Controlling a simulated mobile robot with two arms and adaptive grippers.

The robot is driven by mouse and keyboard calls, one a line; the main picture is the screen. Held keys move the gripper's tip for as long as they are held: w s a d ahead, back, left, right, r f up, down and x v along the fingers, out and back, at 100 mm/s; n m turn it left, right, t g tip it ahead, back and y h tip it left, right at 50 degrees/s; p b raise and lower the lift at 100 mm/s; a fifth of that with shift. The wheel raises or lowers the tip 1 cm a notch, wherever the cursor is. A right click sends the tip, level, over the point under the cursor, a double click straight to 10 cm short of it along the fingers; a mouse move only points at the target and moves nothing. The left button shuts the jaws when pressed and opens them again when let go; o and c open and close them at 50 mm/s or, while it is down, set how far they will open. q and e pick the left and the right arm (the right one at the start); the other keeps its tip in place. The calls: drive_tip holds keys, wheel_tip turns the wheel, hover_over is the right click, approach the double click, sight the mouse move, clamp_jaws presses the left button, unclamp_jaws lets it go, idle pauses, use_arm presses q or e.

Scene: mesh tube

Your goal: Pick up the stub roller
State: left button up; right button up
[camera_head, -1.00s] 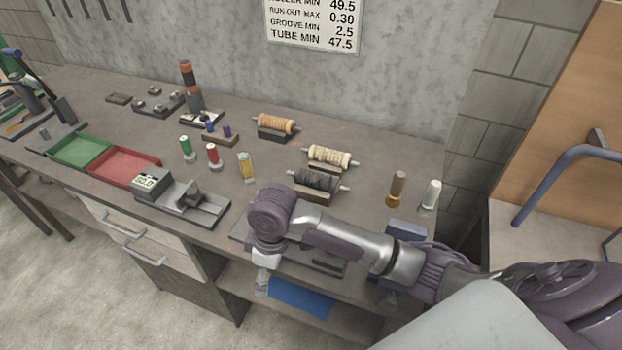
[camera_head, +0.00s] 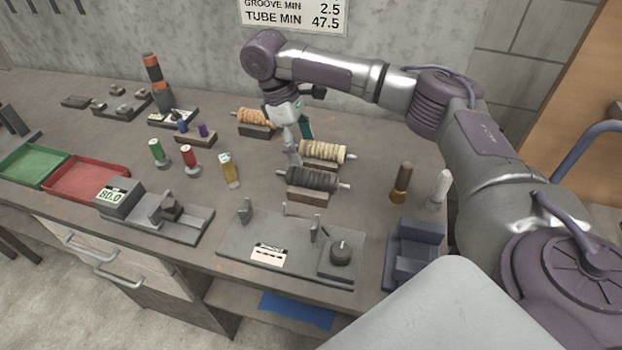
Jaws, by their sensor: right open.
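Three rollers with metal shaft ends lie in small cradles on the bench: an orange-brown roller (camera_head: 252,117) at the back, a cream grooved roller (camera_head: 323,151) in the middle and a dark grey roller (camera_head: 312,179) in front. I cannot tell which is the stub roller. My right gripper (camera_head: 299,148) is open and points down at the left end of the cream roller, just behind the dark roller's left end. My left gripper is not in view.
A fixture plate (camera_head: 268,250) with posts and a knob stands in front. A gauge with a display (camera_head: 119,198) and a red tray (camera_head: 88,182) are left. Small coloured spools stand left of the rollers. A brown cylinder (camera_head: 401,180) and a white one (camera_head: 438,188) stand right.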

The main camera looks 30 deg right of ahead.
sight(311, 172)
drive_tip(key=x, duration=0.2)
drive_tip(key=shift+s+d+f, duration=0.1)
drive_tip(key=shift+d+f, duration=0.05)
drive_tip(key=shift+f, duration=0.2)
drive_tip(key=shift+p+x, duration=0.4)
drive_tip(key=shift+x, duration=0.5)
drive_tip(key=x, duration=0.3)
drive_tip(key=p+x, duration=0.1)
drive_tip(key=shift+w+f, duration=0.25)
drive_tip(key=shift+w, duration=0.05)
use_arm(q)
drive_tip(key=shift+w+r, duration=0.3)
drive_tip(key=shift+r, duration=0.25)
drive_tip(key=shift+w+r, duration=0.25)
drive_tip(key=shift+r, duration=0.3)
use_arm(e)
drive_tip(key=shift+c, duration=0.4)
drive_tip(key=c, duration=1.3)
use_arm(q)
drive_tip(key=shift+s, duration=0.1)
use_arm(e)
clamp_jaws()
drive_tip(key=shift+r, duration=0.15)
